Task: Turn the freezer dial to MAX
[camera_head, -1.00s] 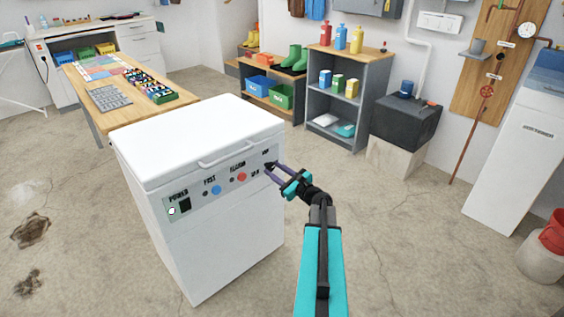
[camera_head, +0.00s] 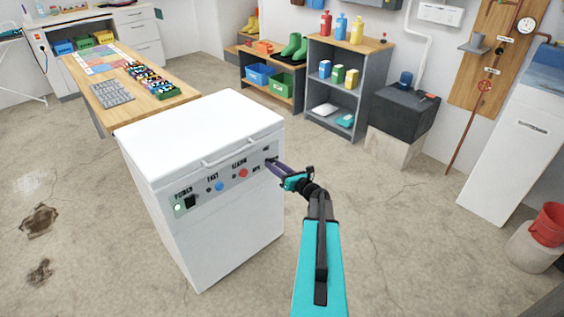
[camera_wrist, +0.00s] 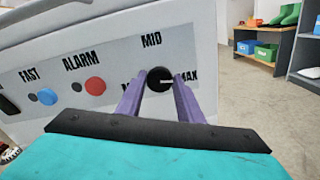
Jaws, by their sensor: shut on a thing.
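The white chest freezer (camera_head: 215,235) stands in the middle of the head view with its lid down. Its front panel carries a black dial (camera_wrist: 159,79), seen in the wrist view under the word MID, with MAX at its right. The dial's white mark points right, toward MAX. My gripper (camera_wrist: 161,84) has its two purple fingers shut on the dial, one on each side. In the head view my gripper (camera_head: 272,166) is at the panel's right end and hides the dial. The label left of the dial is mostly covered by a finger.
The panel also has a blue button (camera_wrist: 47,96), a red button (camera_wrist: 95,86) and a power switch (camera_head: 190,202). A wooden table (camera_head: 160,100) stands behind the freezer. A grey shelf (camera_head: 346,95) is at the back.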

